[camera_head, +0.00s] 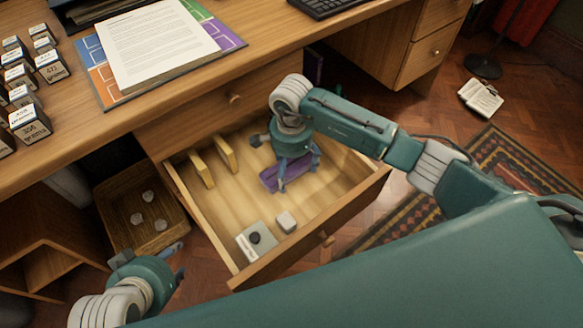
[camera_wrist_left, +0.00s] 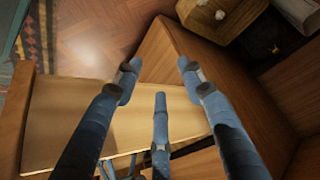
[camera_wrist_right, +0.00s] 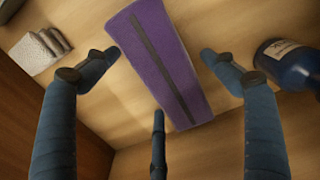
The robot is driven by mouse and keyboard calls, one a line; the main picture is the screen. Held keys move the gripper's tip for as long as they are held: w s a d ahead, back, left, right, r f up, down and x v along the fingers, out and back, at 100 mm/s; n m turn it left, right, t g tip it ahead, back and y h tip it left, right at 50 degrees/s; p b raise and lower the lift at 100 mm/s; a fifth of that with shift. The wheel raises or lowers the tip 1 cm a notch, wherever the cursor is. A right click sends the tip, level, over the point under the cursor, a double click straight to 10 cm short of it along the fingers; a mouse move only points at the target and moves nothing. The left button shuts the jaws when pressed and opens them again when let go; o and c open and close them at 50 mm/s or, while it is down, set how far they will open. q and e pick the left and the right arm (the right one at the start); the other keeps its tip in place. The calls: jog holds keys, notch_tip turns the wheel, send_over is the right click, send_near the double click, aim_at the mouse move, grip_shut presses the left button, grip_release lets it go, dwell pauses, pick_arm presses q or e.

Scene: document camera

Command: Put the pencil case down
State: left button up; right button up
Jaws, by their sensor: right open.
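The pencil case (camera_head: 268,181) is a purple block with a dark stripe and lies in the open desk drawer (camera_head: 327,205), toward its far right part. In the right wrist view the pencil case (camera_wrist_right: 160,62) rests on the drawer floor, ahead of and between the spread fingers. My right gripper (camera_head: 295,180) is over the case, open, its fingers apart from it in its own wrist view and partly covering it in the head view. My left gripper (camera_head: 176,262) is outside the drawer at the lower left, open and empty; its fingers (camera_wrist_left: 160,75) are spread near wooden panels.
A dark blue bottle (camera_wrist_right: 289,64) stands right of the case. A basket with crumpled paper (camera_head: 126,196) is left of the drawer.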

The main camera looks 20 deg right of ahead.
aim_at(291, 167)
notch_tip(291, 167, up, 5)
jog(key=shift+w+f+p, duration=0.1)
jog(key=shift+p, duration=0.55)
pick_arm(q)
jog(key=s+a+g+p, duration=0.1)
jog(key=s+a+g, duration=0.1)
jog(key=s, duration=0.4)
jog(key=shift+s+f+g+y, duration=0.2)
jog(key=shift+g+y, duration=0.1)
jog(key=shift+g, duration=0.1)
pick_arm(e)
notch_tip(291, 167, up, 8)
jog(key=shift+f, duration=0.25)
